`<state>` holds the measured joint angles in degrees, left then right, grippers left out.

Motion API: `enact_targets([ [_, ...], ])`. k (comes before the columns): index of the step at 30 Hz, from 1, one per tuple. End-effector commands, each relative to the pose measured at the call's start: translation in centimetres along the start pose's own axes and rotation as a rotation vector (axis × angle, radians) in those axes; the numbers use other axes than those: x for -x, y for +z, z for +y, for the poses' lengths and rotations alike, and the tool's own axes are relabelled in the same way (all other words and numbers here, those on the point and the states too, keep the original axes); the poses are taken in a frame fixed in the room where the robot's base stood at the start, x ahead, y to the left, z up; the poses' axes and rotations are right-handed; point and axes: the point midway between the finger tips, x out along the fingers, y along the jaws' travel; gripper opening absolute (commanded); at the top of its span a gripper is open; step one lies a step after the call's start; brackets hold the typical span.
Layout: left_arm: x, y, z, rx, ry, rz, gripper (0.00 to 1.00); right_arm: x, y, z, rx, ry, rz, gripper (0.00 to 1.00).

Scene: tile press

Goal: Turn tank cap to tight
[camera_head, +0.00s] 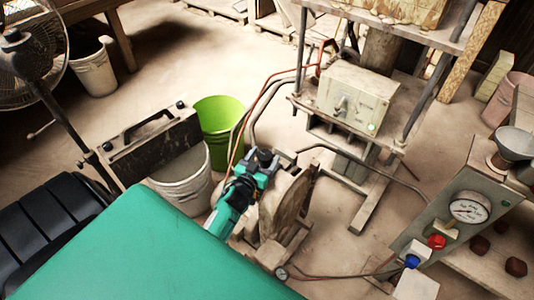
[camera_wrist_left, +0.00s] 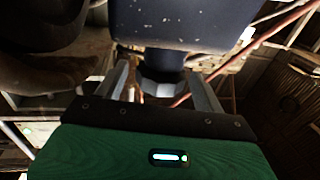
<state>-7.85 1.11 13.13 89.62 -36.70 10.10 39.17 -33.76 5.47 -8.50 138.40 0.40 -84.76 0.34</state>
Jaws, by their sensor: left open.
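My left gripper (camera_head: 247,176), teal and black, reaches up beside a worn brown tank-like body (camera_head: 287,203) in the middle of the head view. A small dark fitting (camera_head: 263,158) sits at its fingertips; I cannot tell for sure whether this is the tank cap. In the left wrist view the two grey fingers of the gripper (camera_wrist_left: 162,92) stand apart, on either side of a dark faceted piece (camera_wrist_left: 163,88) below a dark blue block (camera_wrist_left: 185,25). Contact with the fingers cannot be made out. My right gripper is not in view.
A gauge panel (camera_head: 441,225) with red and blue knobs stands at the right. A grey control box (camera_head: 357,97) sits on the press frame behind. Hoses run around the gripper. A green bucket (camera_head: 222,118) and white bucket (camera_head: 186,180) stand left of it.

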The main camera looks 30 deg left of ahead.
Motion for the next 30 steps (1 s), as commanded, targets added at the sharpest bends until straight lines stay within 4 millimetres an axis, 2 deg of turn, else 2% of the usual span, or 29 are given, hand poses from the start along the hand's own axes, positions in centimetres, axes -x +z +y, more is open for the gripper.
enact_targets([
  [6,-2.1,0.0,0.0,0.000,0.000,0.000,0.70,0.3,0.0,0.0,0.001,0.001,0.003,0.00],
  [17,-2.5,0.0,0.0,-0.001,0.000,-0.001,0.70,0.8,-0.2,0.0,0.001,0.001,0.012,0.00],
  [24,-2.5,0.0,0.0,0.000,0.000,-0.001,0.25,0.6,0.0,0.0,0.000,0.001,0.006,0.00],
  [30,-2.5,0.0,-0.1,-0.002,0.008,-0.001,0.25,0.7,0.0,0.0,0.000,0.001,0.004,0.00],
])
